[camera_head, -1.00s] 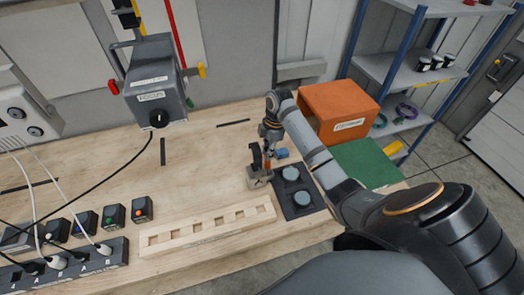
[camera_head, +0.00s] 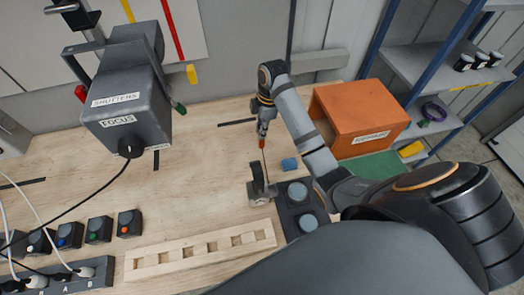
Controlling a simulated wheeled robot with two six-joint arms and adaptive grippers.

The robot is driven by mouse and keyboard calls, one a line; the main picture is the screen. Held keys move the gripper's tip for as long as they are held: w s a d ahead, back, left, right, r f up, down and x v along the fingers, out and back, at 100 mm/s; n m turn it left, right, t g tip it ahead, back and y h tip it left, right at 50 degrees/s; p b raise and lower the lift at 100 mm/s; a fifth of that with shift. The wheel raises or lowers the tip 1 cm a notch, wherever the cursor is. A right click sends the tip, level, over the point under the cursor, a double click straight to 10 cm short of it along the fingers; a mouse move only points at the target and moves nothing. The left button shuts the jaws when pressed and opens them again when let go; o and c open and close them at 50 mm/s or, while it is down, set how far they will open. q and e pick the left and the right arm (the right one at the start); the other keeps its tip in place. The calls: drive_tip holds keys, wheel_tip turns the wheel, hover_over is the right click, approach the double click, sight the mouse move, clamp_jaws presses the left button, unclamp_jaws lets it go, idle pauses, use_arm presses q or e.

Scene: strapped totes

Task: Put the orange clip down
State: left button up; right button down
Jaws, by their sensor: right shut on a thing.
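My right gripper (camera_head: 263,130) points down over the workbench, left of the orange box. It is shut on the small orange clip (camera_head: 262,144), which shows just below the fingertips. A thin dark line runs down from the clip toward a small grey fixture (camera_head: 260,194) with a dark upright part. The clip looks held above the bench, though its exact height is hard to tell. My left gripper is not in view.
A small blue block (camera_head: 289,164) and a dark plate with two round pads (camera_head: 301,222) are close by. A slotted wooden rack (camera_head: 200,250) lies in front. An open orange box (camera_head: 359,117) stands right. Bare wooden bench (camera_head: 190,170) lies left.

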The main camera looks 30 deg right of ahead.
sight(261, 147)
drive_tip(key=f, duration=0.1)
drive_tip(key=f+p, duration=0.1)
drive_tip(key=s+f, duration=0.1)
drive_tip(key=f, duration=0.1)
drive_tip(key=shift+a, duration=0.4)
drive_tip(key=f, duration=0.1)
drive_tip(key=f+p, duration=0.1)
drive_tip(key=f, duration=0.2)
drive_tip(key=shift+w+d+p, duration=0.3)
drive_tip(key=shift+w, duration=0.1)
drive_tip(key=shift+s+a+f, duration=0.1)
drive_tip(key=shift+f, duration=0.25)
drive_tip(key=c, duration=1.7)
unclamp_jaws()
drive_tip(key=shift+f, duration=0.15)
drive_tip(key=o, duration=0.5)
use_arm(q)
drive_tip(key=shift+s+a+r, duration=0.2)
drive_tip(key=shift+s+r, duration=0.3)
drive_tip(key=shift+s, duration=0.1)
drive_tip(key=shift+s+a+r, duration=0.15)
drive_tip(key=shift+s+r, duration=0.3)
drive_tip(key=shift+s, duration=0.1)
